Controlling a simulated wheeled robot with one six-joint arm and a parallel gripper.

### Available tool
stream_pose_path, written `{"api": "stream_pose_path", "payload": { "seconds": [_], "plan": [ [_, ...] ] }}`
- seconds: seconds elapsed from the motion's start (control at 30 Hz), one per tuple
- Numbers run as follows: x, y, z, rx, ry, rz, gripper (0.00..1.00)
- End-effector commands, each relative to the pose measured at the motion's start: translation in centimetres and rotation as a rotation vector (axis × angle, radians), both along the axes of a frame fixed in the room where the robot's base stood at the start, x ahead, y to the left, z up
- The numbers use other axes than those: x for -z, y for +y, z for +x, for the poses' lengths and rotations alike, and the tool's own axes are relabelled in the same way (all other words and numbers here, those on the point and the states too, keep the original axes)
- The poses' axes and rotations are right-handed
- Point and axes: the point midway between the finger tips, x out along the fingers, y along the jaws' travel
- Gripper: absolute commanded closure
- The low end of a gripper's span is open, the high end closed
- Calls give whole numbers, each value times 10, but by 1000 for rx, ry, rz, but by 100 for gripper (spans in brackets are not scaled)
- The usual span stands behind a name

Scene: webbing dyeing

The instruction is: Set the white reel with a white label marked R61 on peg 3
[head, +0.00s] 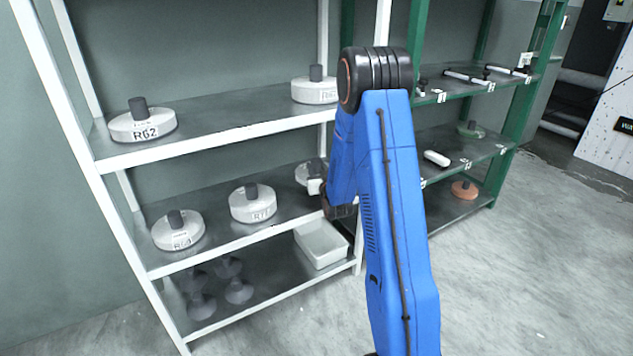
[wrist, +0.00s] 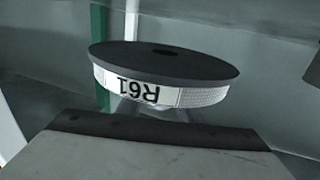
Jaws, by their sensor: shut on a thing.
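The white reel marked R61 (wrist: 150,92) fills the middle of the wrist view, its label upside down there and its dark flat face uppermost in the picture. My gripper (wrist: 152,113) is shut on it; the gripped part is mostly hidden behind the gripper's dark edge. In the head view, a white reel (head: 304,174) with a dark knob shows at my gripper, partly hidden by my blue arm, at the right end of the white rack's middle shelf. Small number tags line the green rack's shelves, but I cannot tell which marks peg 3.
The white rack holds reel R62 (head: 142,126), another upper reel (head: 315,90), two middle-shelf reels (head: 178,231) (head: 253,204) and a white bin (head: 321,243). The green rack (head: 511,115) has white bars on top, a green reel (head: 471,131) and an orange reel (head: 464,190).

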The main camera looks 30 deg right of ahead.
Motion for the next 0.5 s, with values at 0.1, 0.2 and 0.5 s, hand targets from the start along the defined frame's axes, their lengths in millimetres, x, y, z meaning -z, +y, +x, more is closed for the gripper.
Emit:
{"api": "stream_pose_path", "payload": {
  "seconds": [0.1,0.2,0.5],
  "plan": [
    [11,0,0,0,-1,0,100],
    [15,0,0,0,-1,0,100],
    [43,0,0,0,1,0,100]
  ]
}}
